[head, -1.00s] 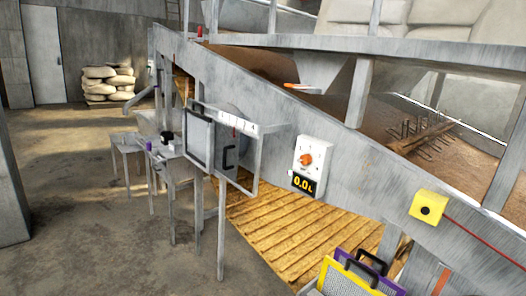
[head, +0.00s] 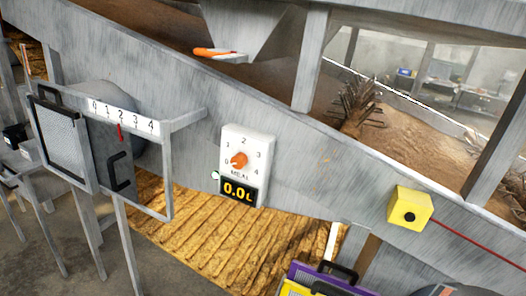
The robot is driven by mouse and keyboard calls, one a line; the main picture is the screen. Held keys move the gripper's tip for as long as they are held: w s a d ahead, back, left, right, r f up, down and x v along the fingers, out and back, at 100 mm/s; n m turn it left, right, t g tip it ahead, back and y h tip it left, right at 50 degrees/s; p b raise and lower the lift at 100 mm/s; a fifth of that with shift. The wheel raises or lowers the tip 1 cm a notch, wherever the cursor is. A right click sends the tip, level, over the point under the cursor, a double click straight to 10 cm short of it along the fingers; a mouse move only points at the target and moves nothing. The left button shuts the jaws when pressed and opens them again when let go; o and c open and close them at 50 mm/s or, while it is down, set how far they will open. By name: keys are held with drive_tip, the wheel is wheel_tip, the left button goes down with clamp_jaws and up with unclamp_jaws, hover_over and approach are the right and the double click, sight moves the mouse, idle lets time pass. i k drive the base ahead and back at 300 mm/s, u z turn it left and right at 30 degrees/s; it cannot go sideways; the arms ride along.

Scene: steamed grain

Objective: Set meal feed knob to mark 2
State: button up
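The meal feed knob (head: 238,160) is a small orange dial on a white panel (head: 262,150) fixed to the sloping grey side beam. Marks 0 to 4 run around it, with 2 at the top and 0 at the lower left. The knob seems to point to the lower left, near 0, but it is small. The word MEAL is below it.
Left of the panel, a grey frame holds a scale (head: 123,118) marked 0 to 4, with a red pointer near 2. A yellow box with a black button (head: 410,208) and red cord is to the right. Purple and yellow screens (head: 318,280) stand below. An orange-handled tool (head: 215,53) lies above.

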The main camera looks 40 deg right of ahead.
sight(240, 159)
drive_tip(key=z, duration=0.5)
drive_tip(key=i, duration=1.05)
drive_tip(key=z, duration=0.65)
drive_tip(key=k, duration=0.65)
drive_tip(key=z, duration=0.25)
drive_tip(key=i, duration=0.7)
drive_tip(key=u, duration=0.15)
